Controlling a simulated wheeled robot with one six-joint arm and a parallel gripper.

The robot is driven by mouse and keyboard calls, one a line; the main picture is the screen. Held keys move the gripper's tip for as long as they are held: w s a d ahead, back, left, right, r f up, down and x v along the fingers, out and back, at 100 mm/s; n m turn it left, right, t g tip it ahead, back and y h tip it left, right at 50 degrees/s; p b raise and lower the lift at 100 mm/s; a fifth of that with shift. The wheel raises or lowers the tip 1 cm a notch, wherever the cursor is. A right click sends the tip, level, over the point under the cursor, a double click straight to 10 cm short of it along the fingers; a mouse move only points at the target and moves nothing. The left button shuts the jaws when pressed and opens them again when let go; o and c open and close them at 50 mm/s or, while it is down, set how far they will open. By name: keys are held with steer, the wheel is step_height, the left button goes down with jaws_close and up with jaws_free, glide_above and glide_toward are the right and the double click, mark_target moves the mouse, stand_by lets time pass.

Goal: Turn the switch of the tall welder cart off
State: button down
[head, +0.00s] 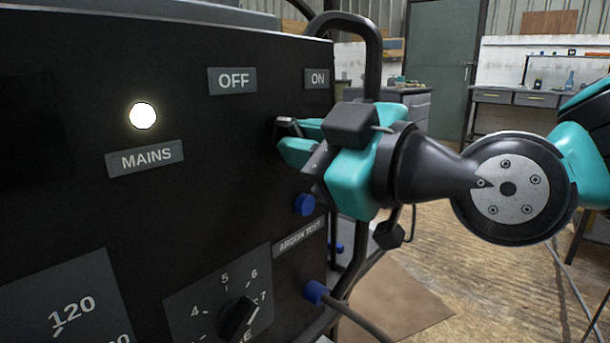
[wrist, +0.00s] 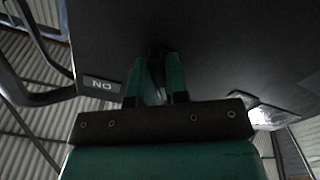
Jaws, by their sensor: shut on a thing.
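The black front panel (head: 60,210) of the welder cart fills the left of the head view. It carries an OFF label (head: 232,81), an ON label (head: 317,78) and a lit white lamp (head: 143,116) above a MAINS label (head: 145,158). My gripper (head: 287,140) is at the panel below these two labels, shut on the dark switch handle (head: 288,126). In the wrist view the teal fingers (wrist: 157,78) close around the dark switch, with the ON label (wrist: 103,84) to their left. The switch's base is mostly hidden by the fingers.
A numbered dial (head: 238,318), a blue connector (head: 304,205) and a cable plug (head: 315,292) sit lower on the panel. A black tube handle (head: 371,55) rises at the cart's right edge. A workbench (head: 520,97) and a green door (head: 440,65) stand behind. Wooden floor is open at right.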

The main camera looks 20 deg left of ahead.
steer(key=shift+f+n+b, duration=0.15)
steer(key=shift+n+b, duration=0.35)
steer(key=shift+b, duration=0.1)
steer(key=shift+w, duration=0.1)
steer(key=c, duration=1.1)
jaws_free()
